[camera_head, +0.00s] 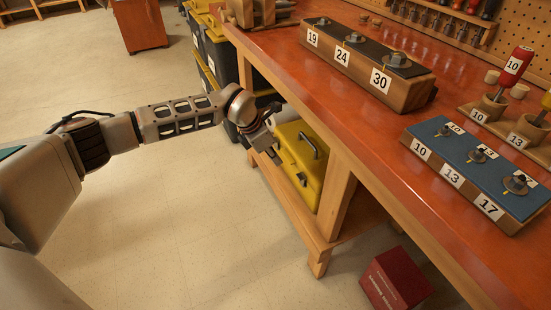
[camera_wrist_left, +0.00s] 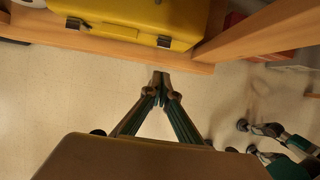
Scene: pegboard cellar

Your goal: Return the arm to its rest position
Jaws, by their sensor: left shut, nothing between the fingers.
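My left arm (camera_head: 180,118) reaches in from the left in the head view, out over the floor. Its left gripper (camera_head: 272,150) is beside the workbench, below the top's edge and in front of the yellow toolbox. In the left wrist view the left gripper (camera_wrist_left: 160,78) shows its fingertips together, empty, over bare floor. The fingertips are near the wooden lower shelf edge (camera_wrist_left: 130,52) in that picture; I cannot tell the exact gap. My right gripper does not show clearly in either view.
The workbench (camera_head: 330,95) carries a block marked 19, 24, 30 (camera_head: 375,85) and a blue-topped block (camera_head: 465,160). A yellow toolbox (camera_head: 305,170) sits on its lower shelf. A dark red box (camera_head: 395,280) stands on the floor. Open floor (camera_head: 180,220) lies left of the bench.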

